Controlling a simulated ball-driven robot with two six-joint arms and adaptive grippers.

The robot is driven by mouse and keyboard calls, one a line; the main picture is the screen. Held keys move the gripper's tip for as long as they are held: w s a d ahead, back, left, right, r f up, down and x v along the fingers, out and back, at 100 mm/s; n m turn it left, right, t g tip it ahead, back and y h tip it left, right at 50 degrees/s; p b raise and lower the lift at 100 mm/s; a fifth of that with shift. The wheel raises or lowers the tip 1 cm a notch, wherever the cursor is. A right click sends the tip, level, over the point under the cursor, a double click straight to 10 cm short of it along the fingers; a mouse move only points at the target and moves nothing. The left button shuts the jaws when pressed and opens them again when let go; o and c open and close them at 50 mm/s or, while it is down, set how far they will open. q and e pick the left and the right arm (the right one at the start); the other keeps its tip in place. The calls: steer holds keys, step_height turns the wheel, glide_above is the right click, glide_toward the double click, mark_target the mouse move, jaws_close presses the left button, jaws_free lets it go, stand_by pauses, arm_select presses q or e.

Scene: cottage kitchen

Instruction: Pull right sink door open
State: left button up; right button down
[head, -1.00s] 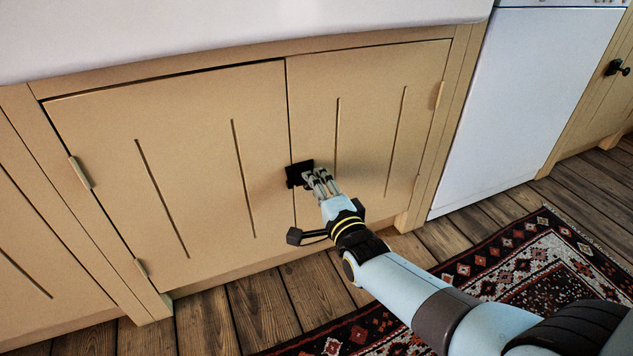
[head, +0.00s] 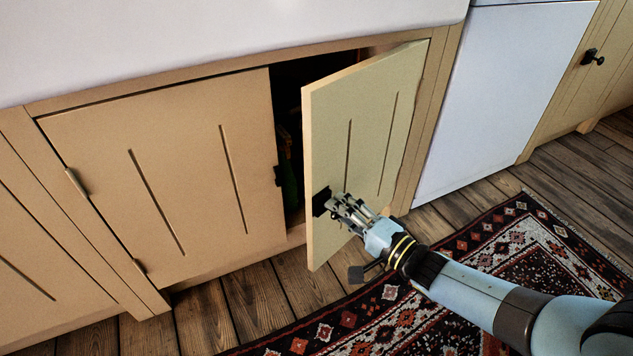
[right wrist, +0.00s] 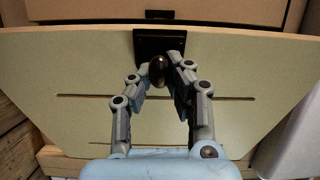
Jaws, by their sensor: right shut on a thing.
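The right sink door (head: 365,130) is a cream panel with two grooves, hinged on its right side. It stands partly open, swung out from the cabinet. My right gripper (head: 338,207) is at the door's free edge, shut on its dark knob. In the right wrist view the knob (right wrist: 157,72) sits between the fingers of my right gripper (right wrist: 166,76), in front of a black backplate (right wrist: 160,44). The left sink door (head: 165,170) is closed. My left gripper is not in view.
The dark cabinet opening (head: 290,125) shows between the doors, with something green inside, hard to make out. A white appliance (head: 495,100) stands to the right. A patterned rug (head: 490,250) lies on the wooden floor (head: 260,300) in front.

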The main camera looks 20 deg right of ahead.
steer(key=s+d, duration=0.2)
steer(key=s, duration=0.1)
steer(key=shift+d, duration=0.1)
steer(key=c, duration=1.2)
jaws_free()
steer(key=v, duration=1.2)
steer(key=shift+c, duration=0.2)
